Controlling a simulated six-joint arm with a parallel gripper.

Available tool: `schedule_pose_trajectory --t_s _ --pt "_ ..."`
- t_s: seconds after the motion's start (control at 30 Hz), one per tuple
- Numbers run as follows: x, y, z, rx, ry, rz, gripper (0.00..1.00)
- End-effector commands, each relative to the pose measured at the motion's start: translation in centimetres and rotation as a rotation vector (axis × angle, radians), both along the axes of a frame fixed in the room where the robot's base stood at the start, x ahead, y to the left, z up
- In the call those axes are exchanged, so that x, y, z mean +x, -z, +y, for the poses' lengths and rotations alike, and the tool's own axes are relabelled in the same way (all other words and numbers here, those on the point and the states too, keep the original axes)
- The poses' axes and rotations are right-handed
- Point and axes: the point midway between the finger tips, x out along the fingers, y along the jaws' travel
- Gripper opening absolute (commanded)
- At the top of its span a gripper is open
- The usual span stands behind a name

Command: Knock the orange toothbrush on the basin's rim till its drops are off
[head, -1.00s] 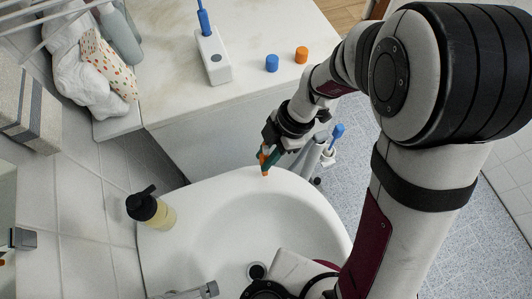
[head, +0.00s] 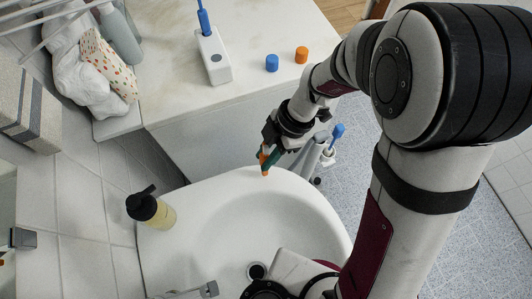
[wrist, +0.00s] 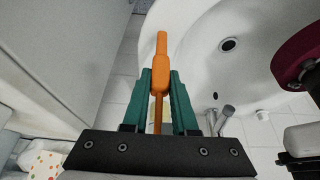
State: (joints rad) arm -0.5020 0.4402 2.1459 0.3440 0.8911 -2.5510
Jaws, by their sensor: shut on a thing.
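The orange toothbrush (wrist: 162,48) is held between the two green fingers of my gripper (wrist: 160,82) in the wrist view, with one end sticking out past the fingertips. In the head view my gripper (head: 272,158) is at the basin's far edge, and the orange toothbrush (head: 264,168) points down at the rim. The white basin (head: 205,212) fills the lower middle. I cannot tell whether the toothbrush touches the rim. Drops on it are too small to make out.
A yellow bottle with a black pump (head: 153,208) stands on the basin's left. Another blue brush (head: 337,131) stands right of my gripper.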

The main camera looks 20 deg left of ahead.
Motion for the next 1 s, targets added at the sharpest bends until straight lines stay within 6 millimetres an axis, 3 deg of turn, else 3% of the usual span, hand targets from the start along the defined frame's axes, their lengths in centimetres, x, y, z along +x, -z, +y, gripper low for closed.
schedule_pose_trajectory --t_s 0.1,0.2,0.5,0.57,0.73,0.77,1.0 --pt "0.1 -2.2 0.1 0.004 0.001 -0.005 0.0" --pt "0.1 -3.1 0.0 0.001 0.001 -0.003 0.0" --pt "0.0 -3.1 0.0 0.001 0.001 -0.002 0.0" --pt "0.0 -2.6 0.0 0.0 0.001 0.001 0.0" --pt "-0.1 2.1 0.0 -0.003 0.001 0.006 0.0" --pt "0.0 2.1 0.0 0.0 0.0 0.001 0.0" --pt "0.1 -2.1 0.1 0.003 0.0 -0.003 0.0"
